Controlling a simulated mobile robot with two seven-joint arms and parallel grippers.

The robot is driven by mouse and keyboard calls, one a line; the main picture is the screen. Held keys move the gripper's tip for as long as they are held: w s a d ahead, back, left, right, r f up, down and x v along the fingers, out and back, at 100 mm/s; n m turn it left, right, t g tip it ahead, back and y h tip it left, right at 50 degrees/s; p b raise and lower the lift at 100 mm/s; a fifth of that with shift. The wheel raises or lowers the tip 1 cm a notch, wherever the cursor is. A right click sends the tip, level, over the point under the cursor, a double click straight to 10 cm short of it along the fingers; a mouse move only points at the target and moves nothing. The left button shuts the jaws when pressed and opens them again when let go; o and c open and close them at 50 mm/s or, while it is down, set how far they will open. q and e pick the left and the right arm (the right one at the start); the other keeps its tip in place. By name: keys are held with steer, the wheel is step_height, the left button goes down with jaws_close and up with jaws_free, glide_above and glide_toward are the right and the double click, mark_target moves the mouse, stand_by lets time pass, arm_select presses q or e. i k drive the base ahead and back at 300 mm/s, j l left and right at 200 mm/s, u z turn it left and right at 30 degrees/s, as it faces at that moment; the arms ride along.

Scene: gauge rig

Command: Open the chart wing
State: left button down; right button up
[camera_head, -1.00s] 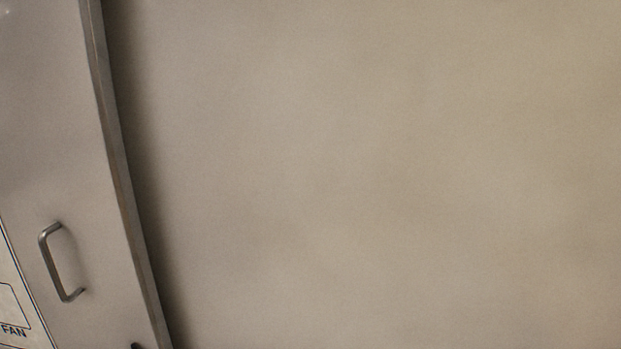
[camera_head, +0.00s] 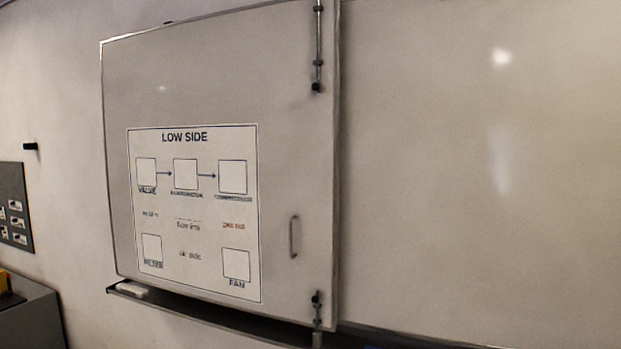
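The chart wing (camera_head: 220,80) is a pale panel at the left of the camera_head view, with a printed "LOW SIDE" chart (camera_head: 195,214) on it. It lies close along the wall side, its right edge next to a large pale board (camera_head: 430,180). A slim upright metal handle (camera_head: 293,237) sits near the panel's lower right edge. A dark rod with a fitting (camera_head: 317,60) is at the upper right edge, and a similar fitting (camera_head: 317,300) at the lower right edge. Neither of my grippers shows in the view.
A dark ledge (camera_head: 215,318) runs below the panel, with a small white item (camera_head: 132,290) on it. A dark board with labels (camera_head: 15,207) hangs on the left wall. A dark cabinet (camera_head: 30,318) stands at lower left.

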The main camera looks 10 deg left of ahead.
mark_target(223, 153)
steer(key=k+j, duration=0.15)
steer(key=k, duration=0.2)
steer(key=k+j+u, duration=0.1)
steer(key=k, duration=0.25)
steer(key=i+u, duration=0.15)
steer(key=i, duration=0.4)
steer(key=i+u, duration=0.1)
steer(key=i, duration=0.5)
steer(key=i+l+u, duration=0.15)
steer(key=i, duration=0.4)
steer(key=i+l+u, duration=0.1)
steer(key=i, duration=0.5)
steer(key=i+l+u, duration=0.15)
steer(key=i, duration=0.4)
steer(key=l, duration=0.1)
